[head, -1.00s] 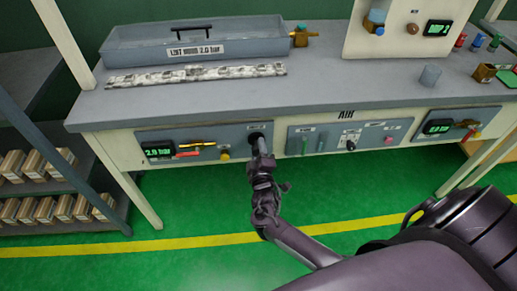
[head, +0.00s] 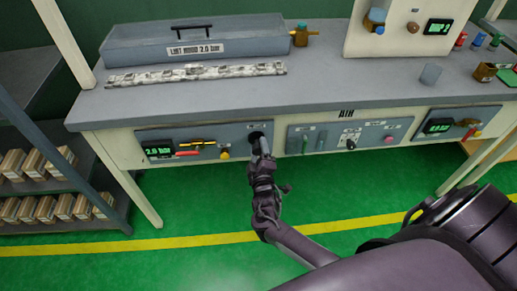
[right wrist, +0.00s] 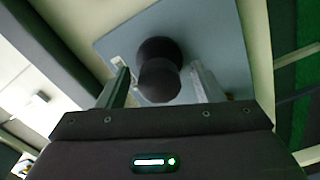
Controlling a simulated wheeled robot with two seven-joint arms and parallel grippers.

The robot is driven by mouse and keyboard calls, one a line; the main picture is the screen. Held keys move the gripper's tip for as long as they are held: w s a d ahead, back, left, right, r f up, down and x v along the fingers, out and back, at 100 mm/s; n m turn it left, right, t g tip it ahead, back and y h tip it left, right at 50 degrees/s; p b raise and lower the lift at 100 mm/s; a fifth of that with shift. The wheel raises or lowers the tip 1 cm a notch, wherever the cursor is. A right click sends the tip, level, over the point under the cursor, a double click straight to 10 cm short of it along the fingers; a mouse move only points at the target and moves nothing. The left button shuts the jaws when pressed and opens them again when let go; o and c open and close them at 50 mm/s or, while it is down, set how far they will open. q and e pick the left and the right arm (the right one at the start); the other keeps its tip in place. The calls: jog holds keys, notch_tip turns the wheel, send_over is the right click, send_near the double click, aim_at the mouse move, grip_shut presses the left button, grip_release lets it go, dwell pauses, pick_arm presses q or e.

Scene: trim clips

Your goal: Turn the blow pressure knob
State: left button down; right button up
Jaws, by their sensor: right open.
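A dark round knob (head: 256,136) sits at the right end of the left grey panel (head: 183,134) on the bench front. In the right wrist view the black knob (right wrist: 158,78) stands out from the panel, between the two fingers. My right gripper (head: 262,148) is at the knob in the head view, and its fingers hide part of it. In the right wrist view the right gripper (right wrist: 165,88) is open, with a finger on each side of the knob; contact is not clear. A display on the panel (head: 158,151) reads 2.0 bar. My left gripper is not in view.
The panel also carries a red lever (head: 188,154) and a yellow knob (head: 224,154). A middle panel (head: 320,138) with switches lies to the right. A grey covered tray (head: 195,38) and a pale strip (head: 195,74) lie on the bench top.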

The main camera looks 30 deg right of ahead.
jog(key=v, duration=0.6)
jog(key=shift+s+a, duration=0.2)
jog(key=shift+s, duration=0.15)
jog(key=s+f+m+g+y, duration=0.15)
jog(key=s+f, duration=0.25)
jog(key=f, duration=0.4)
jog(key=s+a+f+g+y, duration=0.1)
jog(key=s+f+g, duration=0.25)
jog(key=f, duration=0.45)
jog(key=s+f+m+g+y, duration=0.1)
jog(key=s+f+g+y, duration=0.1)
jog(key=s+f, duration=0.45)
jog(key=s+a+f+m+g+y, duration=0.1)
jog(key=s+f+g, duration=0.3)
jog(key=s, duration=0.9)
jog(key=s+a+f+m+g+y, duration=0.1)
jog(key=s+f+g, duration=0.3)
jog(key=s+f, duration=0.7)
jog(key=shift+s+a+m+g, duration=0.35)
jog(key=shift+s+m, duration=0.5)
jog(key=shift+s, duration=0.35)
jog(key=shift+f+y, duration=0.15)
jog(key=shift+y, duration=0.1)
